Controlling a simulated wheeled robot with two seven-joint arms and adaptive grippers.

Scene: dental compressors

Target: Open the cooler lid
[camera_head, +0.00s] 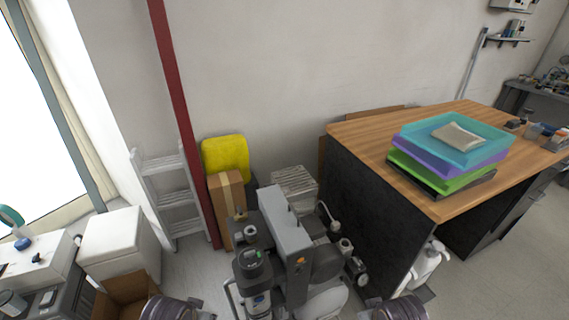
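A white box with a flat, pale lid (113,232) stands at the lower left and looks like the cooler. Its lid looks shut. A brown open cardboard box (128,295) sits in front of it and hides part of its lower side. Parts of my two arms show at the bottom edge, left and right of the middle, well apart from the cooler. No gripper fingers can be made out on either arm.
A grey compressor machine (285,240) stands at the centre bottom. A wooden-topped table (365,130) with stacked coloured trays (405,170) is on the right. A grey ladder (172,222) and a red post (180,110) are behind the cooler. Bare floor shows right of the cooler.

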